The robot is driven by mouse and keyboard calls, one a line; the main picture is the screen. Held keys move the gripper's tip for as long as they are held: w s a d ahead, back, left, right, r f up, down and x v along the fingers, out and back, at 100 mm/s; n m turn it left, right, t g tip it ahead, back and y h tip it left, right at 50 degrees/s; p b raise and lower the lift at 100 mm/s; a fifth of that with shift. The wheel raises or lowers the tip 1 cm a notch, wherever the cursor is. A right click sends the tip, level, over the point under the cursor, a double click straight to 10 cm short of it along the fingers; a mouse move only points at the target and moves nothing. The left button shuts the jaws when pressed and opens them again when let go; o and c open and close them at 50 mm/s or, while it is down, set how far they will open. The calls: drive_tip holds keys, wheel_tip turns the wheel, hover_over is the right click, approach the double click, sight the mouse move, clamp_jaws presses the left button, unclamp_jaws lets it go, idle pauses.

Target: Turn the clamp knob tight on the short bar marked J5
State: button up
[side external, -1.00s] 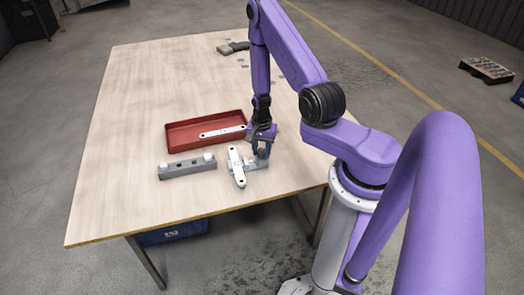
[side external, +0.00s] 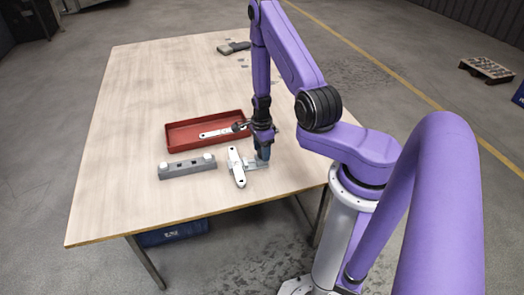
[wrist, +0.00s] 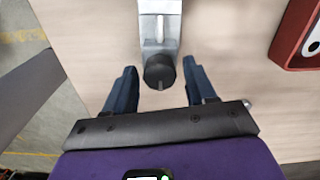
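A pale short bar (side external: 237,167) with dark holes lies in the clamp near the table's front right. No J5 mark is readable. The grey metal clamp (wrist: 160,28) runs up from the black round knob (wrist: 160,71) in the wrist view. My gripper (wrist: 159,76) has its blue fingers spread on either side of the knob, with a small gap showing on each side. In the side view my gripper (side external: 263,153) points down at the clamp's right end and hides the knob.
A red tray (side external: 172,147) behind the clamp holds another pale bar (side external: 217,133). A grey block (side external: 187,171) with white round ends sits left of the clamp. A dark tool (side external: 234,48) lies at the far edge. The table's left half is clear.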

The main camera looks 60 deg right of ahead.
drive_tip(key=shift+r, duration=0.1)
drive_tip(key=shift+r, duration=2.95)
drive_tip(key=shift+w+a+r, duration=0.15)
drive_tip(key=shift+w, duration=0.05)
drive_tip(key=w+a+r+n, duration=0.2)
drive_tip(key=a+r+n, duration=1.2)
drive_tip(key=a+n, duration=0.35)
drive_tip(key=s+a+r+n, duration=0.2)
drive_tip(key=s+r+n, duration=0.2)
drive_tip(key=s+n, duration=0.6)
drive_tip(key=s+a+r+n, duration=0.3)
drive_tip(key=s+r+n, duration=0.2)
drive_tip(key=s+n, duration=0.5)
drive_tip(key=shift+s+a+r, duration=0.25)
drive_tip(key=shift+s+a, duration=0.1)
drive_tip(key=shift+s, duration=0.35)
